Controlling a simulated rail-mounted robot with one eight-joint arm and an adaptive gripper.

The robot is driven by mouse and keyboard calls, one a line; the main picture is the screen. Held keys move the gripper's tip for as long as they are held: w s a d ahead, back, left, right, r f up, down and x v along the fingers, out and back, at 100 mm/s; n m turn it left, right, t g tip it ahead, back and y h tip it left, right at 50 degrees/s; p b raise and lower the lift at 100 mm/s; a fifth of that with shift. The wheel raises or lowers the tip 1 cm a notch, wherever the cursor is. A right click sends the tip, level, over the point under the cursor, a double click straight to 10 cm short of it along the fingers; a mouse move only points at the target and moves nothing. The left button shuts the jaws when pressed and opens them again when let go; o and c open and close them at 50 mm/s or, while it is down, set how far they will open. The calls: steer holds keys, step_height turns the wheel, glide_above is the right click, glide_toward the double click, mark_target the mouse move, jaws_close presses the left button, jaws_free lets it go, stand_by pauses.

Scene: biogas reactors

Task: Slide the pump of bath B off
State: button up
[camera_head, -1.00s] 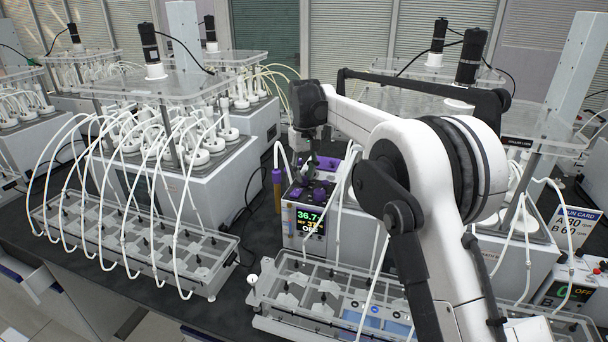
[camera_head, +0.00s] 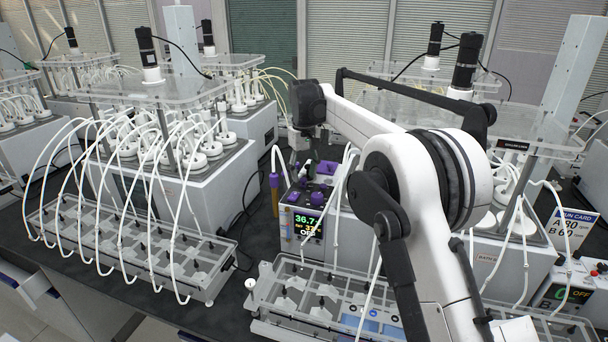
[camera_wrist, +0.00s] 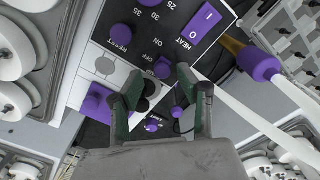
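The bath control unit (camera_head: 308,215) shows a display reading 36.7 and a dark top panel with purple controls. I cannot clearly read which is the pump's. My gripper (camera_wrist: 160,80) is over the panel, its green-padded fingers apart, with the control near ON and OFF showing between their tips. Contact is unclear. The head view mostly hides the fingers.
A brown rod with a purple top (camera_wrist: 258,62) and a white hose (camera_wrist: 250,115) lie close right of my fingers. White-lidded bottles (camera_wrist: 14,50) stand left. A clear-topped tray (camera_head: 335,300) sits in front of the unit. A run card (camera_head: 568,235) stands far right.

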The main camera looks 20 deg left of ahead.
mark_target(304, 178)
step_height(304, 178, up, 12)
steer(key=shift+f, duration=0.25)
stand_by(0.4)
